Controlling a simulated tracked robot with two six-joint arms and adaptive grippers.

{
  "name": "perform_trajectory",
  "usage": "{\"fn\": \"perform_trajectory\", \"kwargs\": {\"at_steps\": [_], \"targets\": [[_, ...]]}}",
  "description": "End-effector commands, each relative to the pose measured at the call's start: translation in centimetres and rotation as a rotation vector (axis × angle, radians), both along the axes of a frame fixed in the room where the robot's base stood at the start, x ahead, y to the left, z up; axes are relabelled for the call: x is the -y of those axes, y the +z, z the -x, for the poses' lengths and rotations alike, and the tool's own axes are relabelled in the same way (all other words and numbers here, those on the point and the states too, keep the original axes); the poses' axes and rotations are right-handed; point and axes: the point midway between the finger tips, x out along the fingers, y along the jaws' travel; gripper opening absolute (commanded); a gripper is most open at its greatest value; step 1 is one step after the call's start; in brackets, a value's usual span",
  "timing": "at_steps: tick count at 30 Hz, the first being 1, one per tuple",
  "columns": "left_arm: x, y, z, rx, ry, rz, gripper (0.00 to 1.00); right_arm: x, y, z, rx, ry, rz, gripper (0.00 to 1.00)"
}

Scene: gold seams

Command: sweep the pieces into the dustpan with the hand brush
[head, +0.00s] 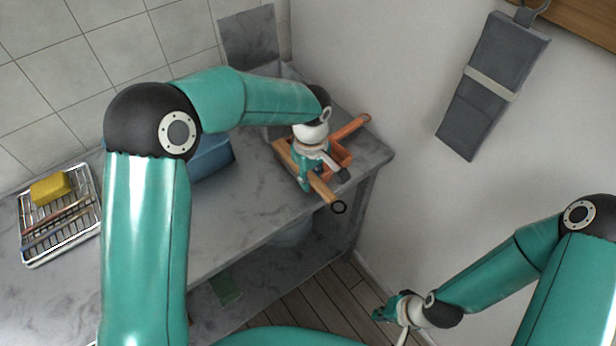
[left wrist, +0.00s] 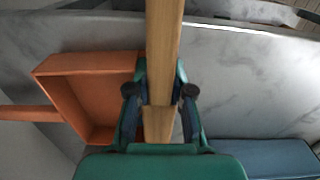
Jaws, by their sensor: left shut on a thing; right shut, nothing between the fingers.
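The hand brush (head: 325,194) has a pale wooden handle with a dark ring at its near end. My left gripper (head: 304,180) is shut on it above the right end of the grey counter. In the left wrist view the wooden handle (left wrist: 164,45) runs between the fingers; I cannot make out any bristles. The orange dustpan (head: 344,157) lies on the counter just beside the brush, its handle pointing to the upper right. It also shows left of the fingers in the left wrist view (left wrist: 95,65). I cannot make out any pieces. My right gripper (head: 384,313) is shut and empty, low over the floor.
A blue box (head: 213,160) stands on the counter behind my left arm. A wire rack (head: 62,250) with a yellow sponge (head: 52,188) is at the far left. A grey pouch (head: 490,85) hangs on the right wall. The counter's front middle is clear.

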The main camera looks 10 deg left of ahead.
Motion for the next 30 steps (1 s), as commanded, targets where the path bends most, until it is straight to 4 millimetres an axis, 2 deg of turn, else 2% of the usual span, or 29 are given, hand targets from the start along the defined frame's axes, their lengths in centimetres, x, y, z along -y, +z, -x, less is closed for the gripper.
{"fn": "perform_trajectory", "kwargs": {"at_steps": [30], "targets": [[0.0, 5.4, -0.1, 0.002, 0.000, 0.000, 0.00, 0.0, 3.4, 0.0, 0.000, 0.000, 0.000, 0.00]]}}
